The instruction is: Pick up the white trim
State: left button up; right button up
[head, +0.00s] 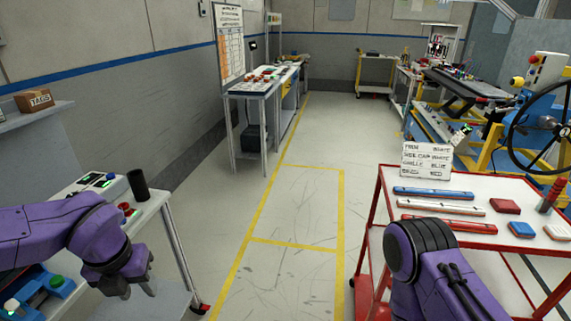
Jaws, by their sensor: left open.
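The white trim (441,207) is a long thin bar lying on the red-framed cart (465,182) at the right. It lies between a blue trim (433,193) behind it and a red trim (449,225) in front. My left gripper (137,291) is at the lower left, pointing down with its fingers apart and empty, far from the trims. My right arm (437,262) comes in at the lower right in front of the cart. Its gripper is not visible.
Red (505,206), blue (521,230) and white (558,232) blocks lie right of the trims. A sign (426,160) stands at the cart's back edge. A table with buttons (150,207) is at the left. Open floor (290,205) lies between. A steering wheel (543,124) is at far right.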

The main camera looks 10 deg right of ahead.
aim_at(465, 209)
jog(key=i, duration=2.45)
jog(key=z, duration=3.8)
jog(key=i, duration=0.5)
jog(key=u, duration=0.05)
